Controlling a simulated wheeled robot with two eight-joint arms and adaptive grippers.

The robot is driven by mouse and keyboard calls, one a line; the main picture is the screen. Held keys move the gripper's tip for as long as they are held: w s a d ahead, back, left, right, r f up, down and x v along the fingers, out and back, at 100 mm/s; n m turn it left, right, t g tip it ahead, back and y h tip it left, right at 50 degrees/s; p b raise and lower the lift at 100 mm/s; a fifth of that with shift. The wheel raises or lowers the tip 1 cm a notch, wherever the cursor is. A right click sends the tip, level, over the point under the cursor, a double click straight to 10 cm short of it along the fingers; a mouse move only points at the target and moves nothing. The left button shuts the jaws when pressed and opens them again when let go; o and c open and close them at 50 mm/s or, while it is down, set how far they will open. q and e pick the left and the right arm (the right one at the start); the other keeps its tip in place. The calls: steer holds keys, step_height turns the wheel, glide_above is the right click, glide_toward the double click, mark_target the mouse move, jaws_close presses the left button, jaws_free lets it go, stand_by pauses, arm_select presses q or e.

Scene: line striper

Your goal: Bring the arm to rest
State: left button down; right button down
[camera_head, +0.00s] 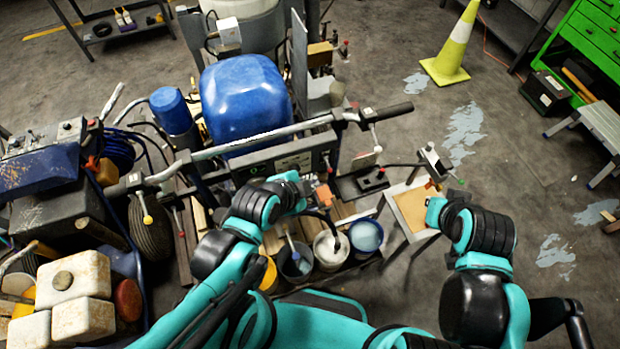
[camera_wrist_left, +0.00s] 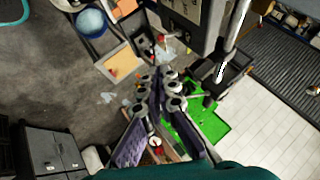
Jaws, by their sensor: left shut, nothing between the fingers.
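My left gripper (camera_wrist_left: 165,95) shows at close range in the left wrist view, with its fingers together and nothing between them. In the head view my left arm reaches up to the middle, in front of the line striper with its blue tank (camera_head: 245,100). The left fingers are hard to make out there, against the clutter below the handlebar (camera_head: 260,137). My right arm comes up at the lower right and bends inward beside a tan-topped stand (camera_head: 412,210). I cannot make out the right gripper's fingers.
Several buckets, one with blue paint (camera_head: 365,236), stand close to my left arm. White jugs (camera_head: 82,275) sit in a cart at the left. A yellow-green cone (camera_head: 449,58) and a green cabinet (camera_head: 598,40) stand at the upper right. Floor at the right is mostly open.

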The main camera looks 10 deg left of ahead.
arm_select(q)
steer(key=shift+s, duration=0.1)
stand_by(0.3)
steer(key=s+a+f+n+y+b, duration=0.1)
steer(key=a+f+n+b, duration=0.2)
steer(key=f+n+b, duration=0.3)
steer(key=a+f+n+g+y+b, duration=0.1)
steer(key=a+f+n+b, duration=0.3)
steer(key=b, duration=0.9)
step_height(320, 180, down, 3)
steer(key=n, duration=0.3)
steer(key=shift+s+a+y, duration=0.3)
steer(key=shift+s, duration=0.05)
